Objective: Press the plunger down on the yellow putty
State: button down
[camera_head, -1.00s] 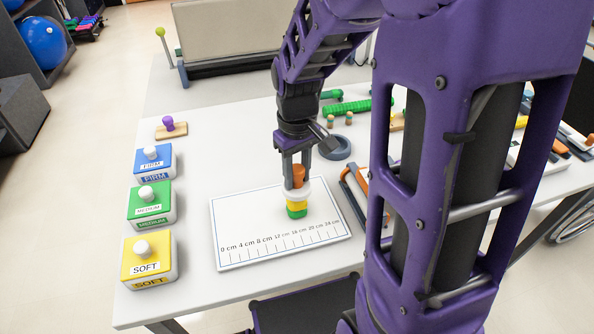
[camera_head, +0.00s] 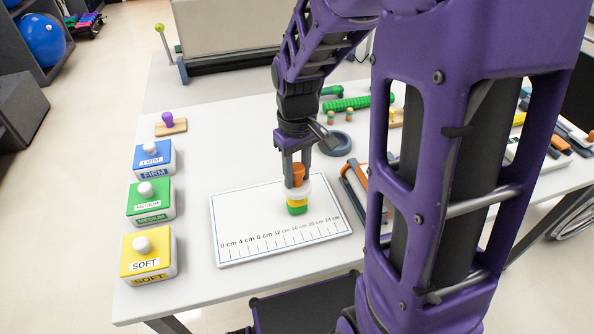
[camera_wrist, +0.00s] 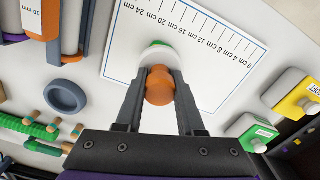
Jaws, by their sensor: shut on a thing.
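My gripper (camera_head: 298,172) is shut on the orange handle of the plunger (camera_head: 297,176), above the white ruler board. The plunger's handle also shows between the fingers in the wrist view (camera_wrist: 160,86), with its white disc (camera_wrist: 161,57) beyond it.
The white ruler board (camera_head: 240,240) lies on the table. Yellow, green and blue boxes (camera_head: 150,205) with white knobs stand at left. A grey ring (camera_head: 338,144) and an orange-and-grey frame (camera_head: 355,190) are to the right.

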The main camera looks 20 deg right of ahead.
aim_at(298, 166)
jog(key=shift+f+b, duration=0.4)
jog(key=shift+f, duration=0.7)
dwell(3.6)
jog(key=shift+r, duration=0.1)
dwell(0.4)
notch_tip(298, 166, up, 6)
jog(key=p, duration=0.5)
jog(key=shift+w+d, duration=0.1)
dwell(0.7)
